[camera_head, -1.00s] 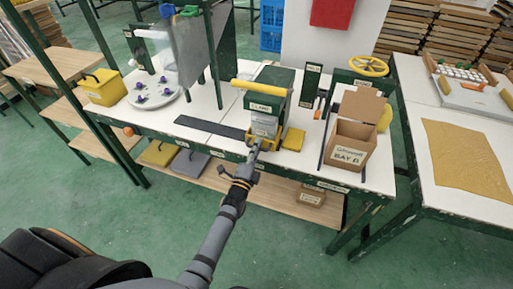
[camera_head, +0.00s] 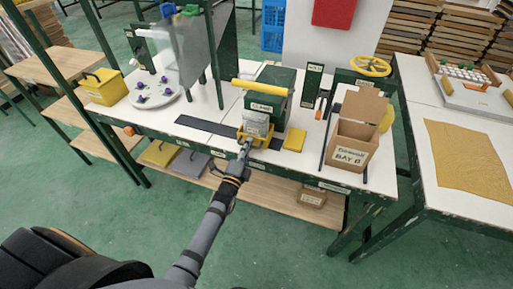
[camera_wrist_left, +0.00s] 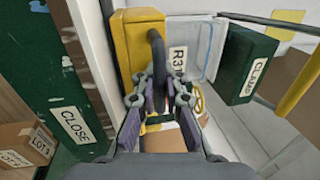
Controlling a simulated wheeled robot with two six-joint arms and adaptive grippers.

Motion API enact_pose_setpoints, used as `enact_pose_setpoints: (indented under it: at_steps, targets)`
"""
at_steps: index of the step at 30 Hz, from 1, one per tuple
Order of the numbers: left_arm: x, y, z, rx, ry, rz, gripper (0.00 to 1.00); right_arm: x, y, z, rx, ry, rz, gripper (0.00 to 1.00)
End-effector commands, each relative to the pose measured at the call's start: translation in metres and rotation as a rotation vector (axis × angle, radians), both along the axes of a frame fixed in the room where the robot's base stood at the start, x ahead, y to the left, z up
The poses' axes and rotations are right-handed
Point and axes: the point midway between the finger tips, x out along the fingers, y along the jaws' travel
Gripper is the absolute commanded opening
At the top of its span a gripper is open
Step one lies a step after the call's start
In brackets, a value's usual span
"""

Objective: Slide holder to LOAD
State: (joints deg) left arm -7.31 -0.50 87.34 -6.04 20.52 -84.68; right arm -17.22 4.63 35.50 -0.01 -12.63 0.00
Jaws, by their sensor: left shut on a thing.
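The holder (camera_head: 255,129) is a yellow-framed carriage with a grey, labelled body, on a dark rail (camera_head: 205,125) along the front of the workbench. In the left wrist view the holder's yellow part (camera_wrist_left: 132,50) stands beside a pale panel marked R3 (camera_wrist_left: 195,45). My left gripper (camera_head: 244,147) is at the holder's front, shut on its dark handle (camera_wrist_left: 157,50). The gripper also shows in the wrist view (camera_wrist_left: 160,92). A LOAD label cannot be made out. My right gripper is not in view.
A green CLAMP unit (camera_head: 270,88) with a yellow bar stands behind the holder. A yellow block (camera_head: 295,140) and a BAY B box (camera_head: 352,145) lie to the right. The rail is clear to the left, below the white turntable (camera_head: 153,95). A CLOSE label (camera_wrist_left: 75,125) marks the bench edge.

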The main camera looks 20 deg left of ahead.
Motion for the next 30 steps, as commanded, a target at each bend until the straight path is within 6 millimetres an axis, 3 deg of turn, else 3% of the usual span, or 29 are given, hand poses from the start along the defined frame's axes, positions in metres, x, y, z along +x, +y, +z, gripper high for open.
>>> enact_pose_setpoints:
  at_steps: [9,15,21,30]
  targets:
    - [0.0,0.072,-0.005,0.006,0.012,0.0,0.0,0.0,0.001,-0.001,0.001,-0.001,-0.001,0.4]
    - [0.001,0.105,-0.006,0.002,0.015,0.001,0.0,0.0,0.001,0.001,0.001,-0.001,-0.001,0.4]
    - [0.001,0.124,-0.007,0.001,0.015,0.001,0.0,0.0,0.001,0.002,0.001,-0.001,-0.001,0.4]
    - [0.001,0.13,-0.008,-0.001,0.017,0.002,0.0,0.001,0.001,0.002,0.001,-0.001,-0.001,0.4]
